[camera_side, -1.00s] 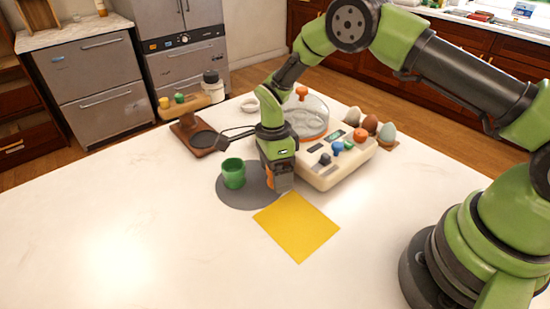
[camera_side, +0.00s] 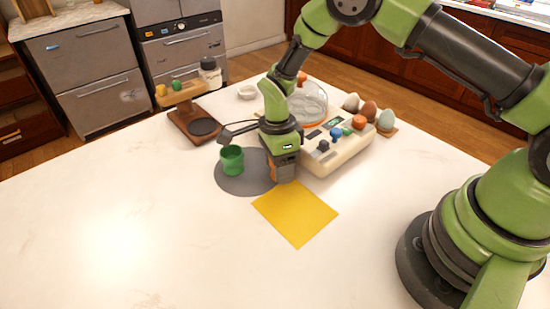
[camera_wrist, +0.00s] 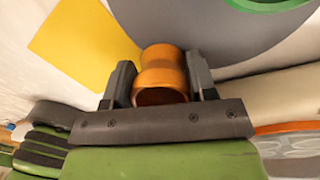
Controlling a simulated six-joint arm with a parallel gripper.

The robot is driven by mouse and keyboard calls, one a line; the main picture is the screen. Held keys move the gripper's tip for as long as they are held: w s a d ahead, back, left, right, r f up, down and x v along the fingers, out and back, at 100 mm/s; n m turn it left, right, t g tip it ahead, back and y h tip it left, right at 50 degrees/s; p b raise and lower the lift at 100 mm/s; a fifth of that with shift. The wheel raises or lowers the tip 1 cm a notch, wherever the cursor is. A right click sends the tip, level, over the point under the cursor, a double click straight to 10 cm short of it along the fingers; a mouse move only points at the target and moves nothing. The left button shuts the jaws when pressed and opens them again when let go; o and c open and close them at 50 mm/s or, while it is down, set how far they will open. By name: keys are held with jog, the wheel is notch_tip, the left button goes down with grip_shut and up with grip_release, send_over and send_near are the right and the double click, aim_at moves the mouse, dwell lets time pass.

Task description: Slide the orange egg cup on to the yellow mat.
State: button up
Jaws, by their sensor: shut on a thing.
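The orange egg cup (camera_wrist: 163,62) is between the two dark fingers of my gripper (camera_wrist: 160,75) in the wrist view. My gripper is shut on it. In the side view my gripper (camera_side: 284,172) is low at the right edge of the grey round mat (camera_side: 236,184), and only a sliver of orange shows at its left side. The yellow mat (camera_side: 296,214) lies flat just in front of the gripper. In the wrist view the yellow mat (camera_wrist: 85,45) is up and left of the egg cup, apart from it.
A green cup (camera_side: 232,161) stands on the grey mat, left of my gripper. A cream appliance with knobs (camera_side: 340,150) is close on the right, with several eggs (camera_side: 369,110) behind it. A wooden stand (camera_side: 190,118) is at the back left. The front counter is clear.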

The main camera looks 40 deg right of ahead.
aim_at(310, 219)
jog(key=shift+s+a, duration=0.45)
jog(key=shift+s, duration=1.45)
jog(key=shift+s+a, duration=0.45)
jog(key=shift+s, duration=1.4)
jog(key=shift+s+a, duration=0.45)
jog(key=shift+s, duration=1.45)
jog(key=o, duration=1)
jog(key=r, duration=0.6)
jog(key=w+r, duration=0.1)
jog(key=r, duration=0.3)
jog(key=shift+w+d, duration=0.1)
jog(key=shift+d, duration=0.15)
